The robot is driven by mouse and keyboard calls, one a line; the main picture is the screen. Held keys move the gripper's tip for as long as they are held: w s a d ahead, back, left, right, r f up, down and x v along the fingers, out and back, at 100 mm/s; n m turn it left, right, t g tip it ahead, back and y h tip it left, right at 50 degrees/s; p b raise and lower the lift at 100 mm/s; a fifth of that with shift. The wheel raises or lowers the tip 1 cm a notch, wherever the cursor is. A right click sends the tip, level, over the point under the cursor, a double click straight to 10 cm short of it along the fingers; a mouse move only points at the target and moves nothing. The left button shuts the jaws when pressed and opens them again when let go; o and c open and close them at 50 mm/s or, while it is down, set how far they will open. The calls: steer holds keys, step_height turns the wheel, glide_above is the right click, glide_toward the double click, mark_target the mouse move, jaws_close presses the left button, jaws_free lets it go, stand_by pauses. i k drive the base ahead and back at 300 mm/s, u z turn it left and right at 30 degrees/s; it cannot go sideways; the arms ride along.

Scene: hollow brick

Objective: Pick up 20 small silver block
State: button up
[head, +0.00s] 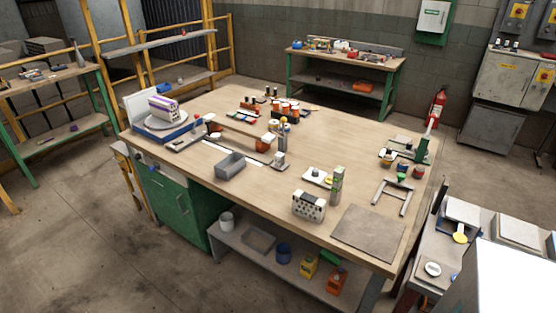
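No thing in the head view can be surely told as the small silver block; details are too small to read any "20". A pale grey block with rows of dark holes (309,206) stands near the front edge of the wooden workbench (330,130). A small greyish piece (279,161) lies near the bench's middle, beside a grey open-topped box (230,164). A white and purple block (163,108) rests on a blue-based device at the left end. My gripper is not in view.
A brown square mat (368,233) covers the front right corner. A grey frame (396,197) and a green stand (424,149) are at the right. Small jars and parts cluster at the back. A side table (440,255) stands right. Bare wood shows around the bench's middle.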

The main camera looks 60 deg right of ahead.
mark_target(279, 158)
steer(key=u, duration=0.05)
steer(key=i, duration=1)
steer(key=z, duration=0.05)
